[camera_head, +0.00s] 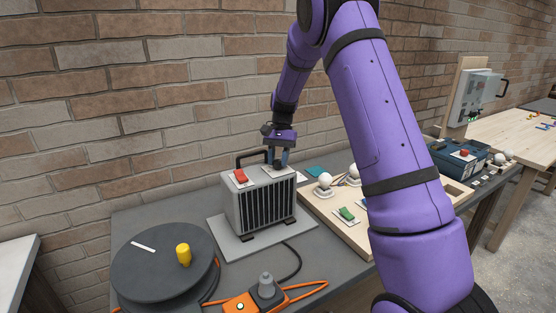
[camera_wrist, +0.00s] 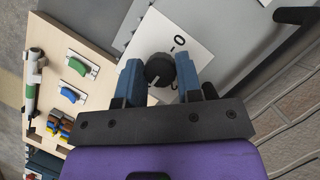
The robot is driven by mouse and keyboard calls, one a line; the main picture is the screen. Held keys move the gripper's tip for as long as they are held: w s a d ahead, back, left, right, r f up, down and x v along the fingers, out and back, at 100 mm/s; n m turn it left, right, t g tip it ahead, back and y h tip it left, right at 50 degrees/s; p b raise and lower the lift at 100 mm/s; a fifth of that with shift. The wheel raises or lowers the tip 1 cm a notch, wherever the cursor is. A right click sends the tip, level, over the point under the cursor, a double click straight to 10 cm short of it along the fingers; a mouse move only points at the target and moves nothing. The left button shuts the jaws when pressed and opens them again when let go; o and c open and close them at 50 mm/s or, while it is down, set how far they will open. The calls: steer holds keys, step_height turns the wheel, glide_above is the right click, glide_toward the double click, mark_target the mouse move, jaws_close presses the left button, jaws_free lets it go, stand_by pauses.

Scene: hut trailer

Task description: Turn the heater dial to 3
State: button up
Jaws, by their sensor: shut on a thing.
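The heater (camera_head: 262,205) is a grey box with dark vertical fins, standing on a grey plate on the table. A red switch (camera_head: 240,175) is on its top, at the left. The heater dial (camera_wrist: 159,69) is a round black knob with a pale pointer line, on a white label card (camera_wrist: 183,38). A 0 shows on the card; other marks are mostly hidden by the dial and my gripper. My gripper (camera_wrist: 165,78) points down over the heater's top, its blue fingers on either side of the dial, shut on it. In the head view my gripper (camera_head: 279,160) is at the heater's right top.
A dark handle (camera_head: 250,157) rises at the heater's back edge. A round dark disc (camera_head: 165,262) with a yellow knob and an orange-cabled plug box (camera_head: 262,298) are in front. A wooden board (camera_head: 325,213) with bulbs and switches lies right. The brick wall is close behind.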

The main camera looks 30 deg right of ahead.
stand_by(0.4)
steer(key=o, duration=0.9)
steer(key=shift+o, duration=0.2)
steer(key=v, duration=1)
steer(key=shift+r, duration=0.35)
steer(key=shift+r, duration=0.1)
